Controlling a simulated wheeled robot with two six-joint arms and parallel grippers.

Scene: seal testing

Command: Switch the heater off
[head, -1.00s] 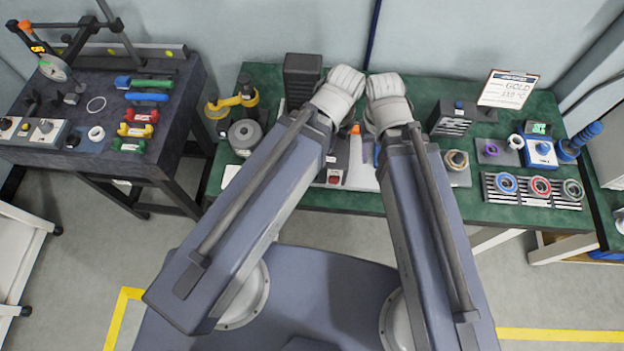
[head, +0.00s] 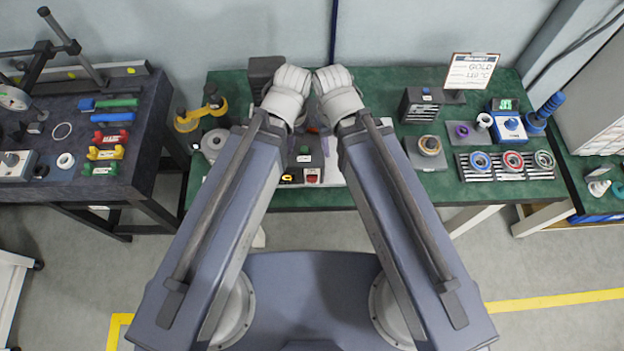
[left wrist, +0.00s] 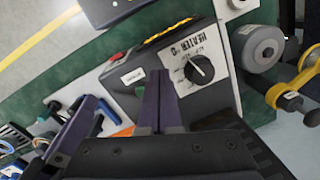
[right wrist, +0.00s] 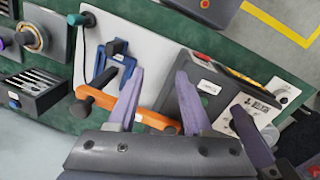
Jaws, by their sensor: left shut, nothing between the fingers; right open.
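The heater (left wrist: 145,75) is a dark box with a white panel marked HEATER and a black dial (left wrist: 199,70). The dial's setting is too small to read. A red switch (left wrist: 117,57) sits on its side, and its front shows in the head view (head: 311,176). My left gripper (left wrist: 160,78) is shut and empty, its tips over the box just beside the dial panel; contact cannot be told. My right gripper (right wrist: 160,80) is open and empty above an orange-handled tool (right wrist: 150,116).
A blue clamp-like tool (right wrist: 112,72) lies on a white board (right wrist: 150,45) beside the heater. A grey spool (left wrist: 262,47) and a yellow-handled tool (left wrist: 290,95) are at the heater's other side. A dark slotted box (head: 418,104) and colored rings (head: 512,160) stand at the right.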

